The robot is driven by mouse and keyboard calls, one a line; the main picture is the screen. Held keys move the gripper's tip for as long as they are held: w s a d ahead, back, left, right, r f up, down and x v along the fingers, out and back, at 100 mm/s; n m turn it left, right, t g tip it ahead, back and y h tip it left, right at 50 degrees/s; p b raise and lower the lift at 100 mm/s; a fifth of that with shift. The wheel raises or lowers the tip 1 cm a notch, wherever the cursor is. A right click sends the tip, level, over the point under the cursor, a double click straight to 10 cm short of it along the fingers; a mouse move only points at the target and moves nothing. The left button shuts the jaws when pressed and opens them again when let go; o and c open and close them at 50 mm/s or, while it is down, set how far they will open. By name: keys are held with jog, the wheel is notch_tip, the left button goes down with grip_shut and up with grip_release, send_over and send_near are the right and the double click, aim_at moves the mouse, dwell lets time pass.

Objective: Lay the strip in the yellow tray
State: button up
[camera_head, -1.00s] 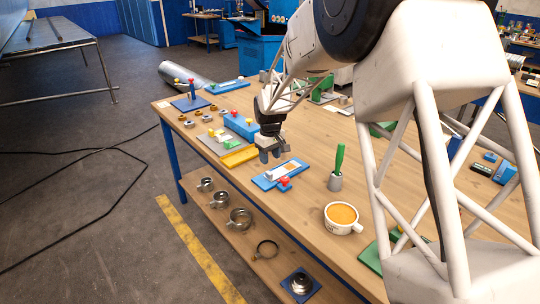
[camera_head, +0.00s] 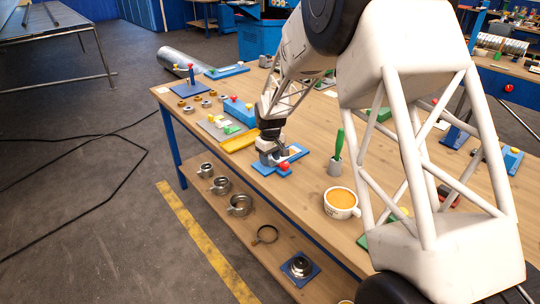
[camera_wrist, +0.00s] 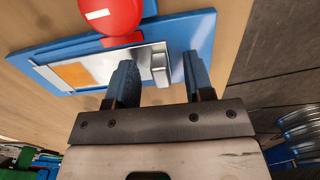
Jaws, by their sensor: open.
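A blue fixture (camera_head: 261,168) with a red knob (camera_head: 284,166) lies on the bench under my gripper (camera_head: 268,158). In the wrist view, the fixture (camera_wrist: 205,38) carries a pale flat piece with an orange patch, which looks like the strip (camera_wrist: 108,66). A small grey block (camera_wrist: 160,66) stands at its right end. My gripper (camera_wrist: 159,66) is open, with a blue finger to either side of that block; contact cannot be told. The red knob (camera_wrist: 110,14) is close beyond the left finger. The yellow tray (camera_head: 239,142) lies just left of the fixture.
A grey cup with a green handle (camera_head: 337,158) and a white pot of orange stuff (camera_head: 341,202) stand to the right. The bench's front edge is close to the fixture.

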aim_at(259, 170)
grip_shut()
dwell(0.4)
jog(key=shift+a, duration=0.1)
jog(key=shift+s+a+r, duration=0.15)
jog(key=shift+s+a, duration=1.65)
jog(key=shift+s, duration=0.1)
jog(key=shift+r, duration=0.15)
notch_tip(259, 170, up, 7)
dwell(1.1)
jog(key=shift+a, duration=0.1)
